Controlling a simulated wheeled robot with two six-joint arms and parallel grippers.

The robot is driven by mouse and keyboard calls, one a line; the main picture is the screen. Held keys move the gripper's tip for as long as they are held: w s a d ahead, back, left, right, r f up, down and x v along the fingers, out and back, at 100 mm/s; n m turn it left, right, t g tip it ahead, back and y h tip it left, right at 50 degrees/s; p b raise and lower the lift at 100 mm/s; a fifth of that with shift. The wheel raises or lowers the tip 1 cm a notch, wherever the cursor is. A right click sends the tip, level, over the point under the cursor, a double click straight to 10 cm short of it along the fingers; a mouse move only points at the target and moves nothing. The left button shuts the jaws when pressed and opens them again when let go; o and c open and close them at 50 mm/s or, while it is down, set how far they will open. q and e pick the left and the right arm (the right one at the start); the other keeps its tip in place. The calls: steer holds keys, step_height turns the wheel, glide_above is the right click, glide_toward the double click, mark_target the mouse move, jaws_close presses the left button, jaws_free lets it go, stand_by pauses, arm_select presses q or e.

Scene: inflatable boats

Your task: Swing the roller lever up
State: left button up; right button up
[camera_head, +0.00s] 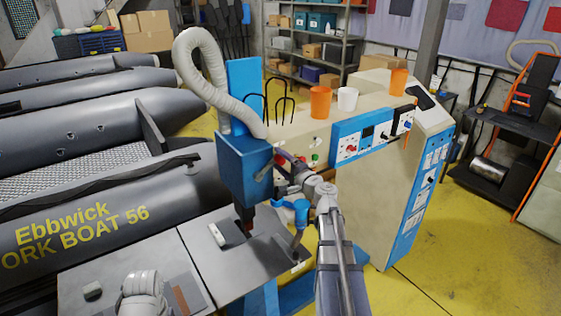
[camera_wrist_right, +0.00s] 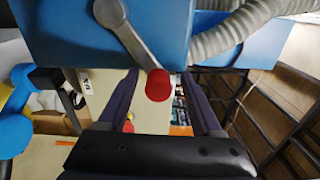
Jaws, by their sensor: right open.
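The roller lever is a grey metal arm with a red knob (camera_wrist_right: 158,85), on the side of the blue machine head (camera_head: 243,165). In the right wrist view the lever (camera_wrist_right: 128,38) slants down from its pivot at upper left to the knob. My right gripper (camera_wrist_right: 160,78) is open, with one dark finger on each side of the knob. I cannot tell whether either finger touches it. In the head view my right gripper (camera_head: 283,156) is beside the machine head, and the lever is small and partly hidden there. My left gripper does not show.
A ribbed white hose (camera_head: 205,75) rises from the machine head. A grey worktable (camera_head: 130,262) stands below. Orange (camera_head: 321,102) and white cups (camera_head: 347,98) stand on the beige cabinet (camera_head: 380,180). Grey inflatable boats (camera_head: 110,205) fill the left.

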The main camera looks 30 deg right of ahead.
steer(key=s, duration=0.8)
steer(key=shift+d, duration=0.3)
